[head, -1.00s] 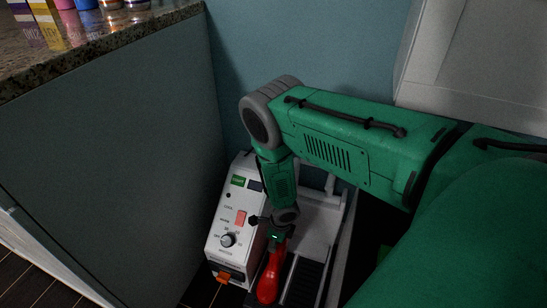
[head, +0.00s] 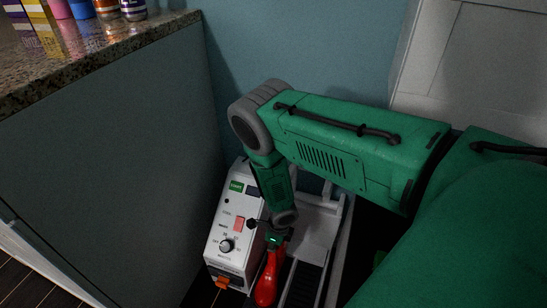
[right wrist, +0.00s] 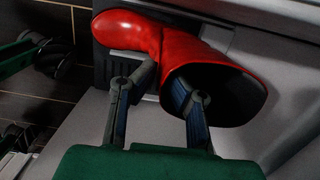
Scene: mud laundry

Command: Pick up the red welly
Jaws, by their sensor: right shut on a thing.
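The red welly (head: 266,281) is low in the head view, beside a white control box and over a dark ribbed strip. In the right wrist view the red welly (right wrist: 180,45) lies across the top, its foot to the left and its dark opening towards the lower right. My right gripper (head: 274,244) is at its upper end. In the right wrist view my right gripper (right wrist: 160,82) is shut on the welly's rim, with one finger at the opening and the other outside. My left gripper is not in view.
The white control box (head: 234,228) with a knob and an orange part stands close left of the welly. A light grey frame (head: 320,225) is close on the right. A granite-topped counter (head: 110,50) is at the left, and a blue wall is behind.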

